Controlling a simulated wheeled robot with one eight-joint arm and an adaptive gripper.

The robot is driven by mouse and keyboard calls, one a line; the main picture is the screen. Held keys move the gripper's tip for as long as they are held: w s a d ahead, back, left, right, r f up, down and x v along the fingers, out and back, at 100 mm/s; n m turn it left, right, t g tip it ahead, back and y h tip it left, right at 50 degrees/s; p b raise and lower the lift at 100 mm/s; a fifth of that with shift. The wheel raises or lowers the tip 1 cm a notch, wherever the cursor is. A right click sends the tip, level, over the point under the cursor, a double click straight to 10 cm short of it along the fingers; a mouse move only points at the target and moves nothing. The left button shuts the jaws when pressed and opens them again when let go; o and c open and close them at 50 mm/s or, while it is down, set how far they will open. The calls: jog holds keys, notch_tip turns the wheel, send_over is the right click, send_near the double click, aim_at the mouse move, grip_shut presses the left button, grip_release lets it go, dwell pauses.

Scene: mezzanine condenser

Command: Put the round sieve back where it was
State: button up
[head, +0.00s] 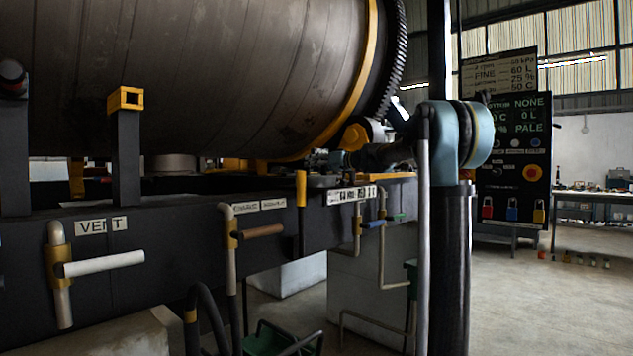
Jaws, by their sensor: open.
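I cannot make out the round sieve for certain. A low round grey thing (172,164) stands on the dark deck under the big drum, partly in shadow; I cannot tell whether it is the sieve. My arm reaches left from its blue joint at the column. My gripper (315,157) is at its far end, small and dark, over the deck near the drum's lower right edge. It is open, and I see nothing held in it.
A large brown drum (200,70) fills the upper left. The dark frame (150,260) below carries pipes and handles labelled VENT and others. A control board (513,150) stands at right, with a workbench (594,198) behind.

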grip_shut()
jog(key=shift+r, duration=0.1)
notch_tip(320, 180, up, 10)
jog(key=shift+f, duration=0.1)
dwell(0.6)
